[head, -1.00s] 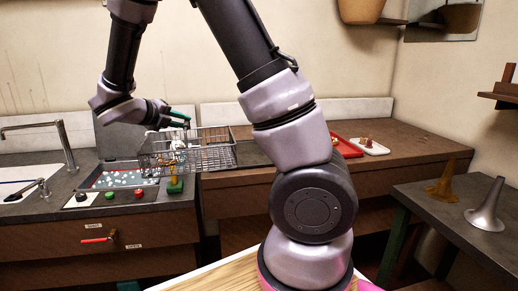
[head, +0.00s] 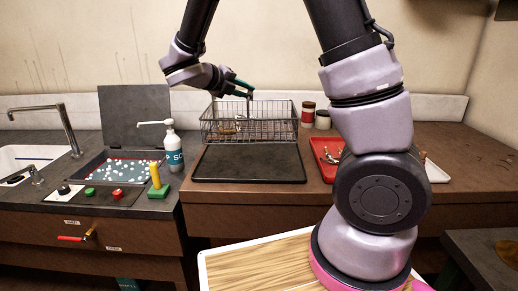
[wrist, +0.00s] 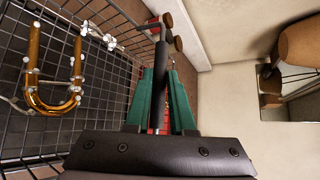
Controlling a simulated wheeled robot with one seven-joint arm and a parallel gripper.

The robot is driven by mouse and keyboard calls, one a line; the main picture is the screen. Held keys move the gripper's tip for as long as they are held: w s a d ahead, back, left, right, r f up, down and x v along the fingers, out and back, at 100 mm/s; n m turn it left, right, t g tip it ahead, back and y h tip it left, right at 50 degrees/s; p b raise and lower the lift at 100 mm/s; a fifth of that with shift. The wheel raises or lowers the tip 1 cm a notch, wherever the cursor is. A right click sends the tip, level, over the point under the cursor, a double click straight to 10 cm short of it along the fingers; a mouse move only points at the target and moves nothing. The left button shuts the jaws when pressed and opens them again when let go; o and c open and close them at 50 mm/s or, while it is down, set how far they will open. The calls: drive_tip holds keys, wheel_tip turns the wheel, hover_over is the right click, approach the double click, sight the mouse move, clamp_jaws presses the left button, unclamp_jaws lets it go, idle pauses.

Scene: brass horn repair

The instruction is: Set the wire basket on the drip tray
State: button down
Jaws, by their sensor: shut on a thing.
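The wire basket (head: 272,122) hangs from my gripper (head: 245,89) at the back of the drip tray (head: 248,165), a flat dark tray on the wooden counter. I cannot tell whether the basket's underside touches anything. In the wrist view my gripper's green fingers (wrist: 162,95) are shut on the basket's dark upright handle (wrist: 160,55). The basket's mesh (wrist: 110,115) fills the left of that view. A U-shaped brass tube (wrist: 36,75) with silvery fittings lies inside the basket. The front of the tray is bare.
Left of the tray stand a white pump bottle (head: 173,150) and an open-lidded bath (head: 118,170) with white floating balls. Two jars (head: 308,115) stand right of the basket. A red tray (head: 325,155) lies to the right, partly behind my arm.

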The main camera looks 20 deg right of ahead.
wheel_tip(320, 180, down, 6)
drive_tip(key=shift+r, duration=0.25)
drive_tip(key=shift+f, duration=2.05)
drive_tip(key=c, duration=0.8)
unclamp_jaws()
drive_tip(key=shift+o, duration=0.2)
